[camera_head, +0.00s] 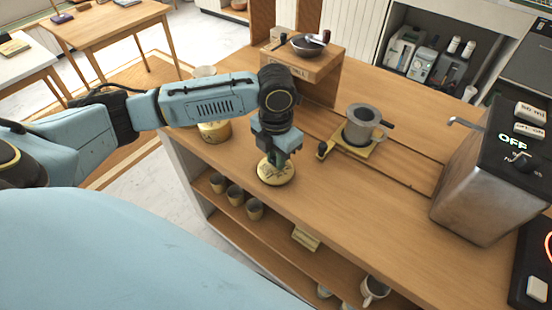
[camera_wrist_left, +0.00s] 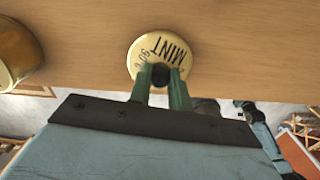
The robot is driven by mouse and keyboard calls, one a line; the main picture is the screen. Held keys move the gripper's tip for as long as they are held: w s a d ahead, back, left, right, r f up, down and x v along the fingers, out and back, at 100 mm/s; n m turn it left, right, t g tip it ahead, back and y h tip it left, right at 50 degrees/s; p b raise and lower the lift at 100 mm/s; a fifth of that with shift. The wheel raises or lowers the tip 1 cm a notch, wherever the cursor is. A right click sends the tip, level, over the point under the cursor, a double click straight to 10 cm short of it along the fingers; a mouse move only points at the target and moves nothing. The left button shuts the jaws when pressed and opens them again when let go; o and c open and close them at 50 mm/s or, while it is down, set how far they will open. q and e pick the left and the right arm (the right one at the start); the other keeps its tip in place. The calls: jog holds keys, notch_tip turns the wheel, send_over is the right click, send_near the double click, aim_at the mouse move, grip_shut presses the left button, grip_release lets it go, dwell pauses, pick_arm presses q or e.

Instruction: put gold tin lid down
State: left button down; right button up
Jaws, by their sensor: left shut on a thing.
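The gold tin lid (camera_head: 276,174) is a round gold disc with a dark knob and dark lettering, at the front edge of the wooden counter. In the left wrist view the lid (camera_wrist_left: 146,48) reads "MINT". My left gripper (camera_head: 279,157) points down above it, and its green fingers (camera_wrist_left: 161,82) are shut on the lid's knob. The lid looks level and close to the counter top; I cannot tell whether it touches. The gold tin (camera_head: 213,131) stands to the left, partly behind my arm, and its side shows in the left wrist view (camera_wrist_left: 15,55). My right gripper is out of view.
A metal cup filter (camera_head: 362,122) on a mug stands on a small tray to the right, with a dark-knobbed tool beside it. A metal machine (camera_head: 478,185) stands at the far right. Several cups (camera_head: 235,194) are on the shelf below. The counter right of the lid is clear.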

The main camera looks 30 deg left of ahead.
pick_arm(q)
jog(key=shift+f, duration=0.4)
jog(key=shift+f, duration=0.15)
jog(key=c, duration=1.3)
grip_release()
notch_tip(320, 180, up, 12)
jog(key=p, duration=0.1)
jog(key=shift+r, duration=0.2)
jog(key=shift+f, duration=0.1)
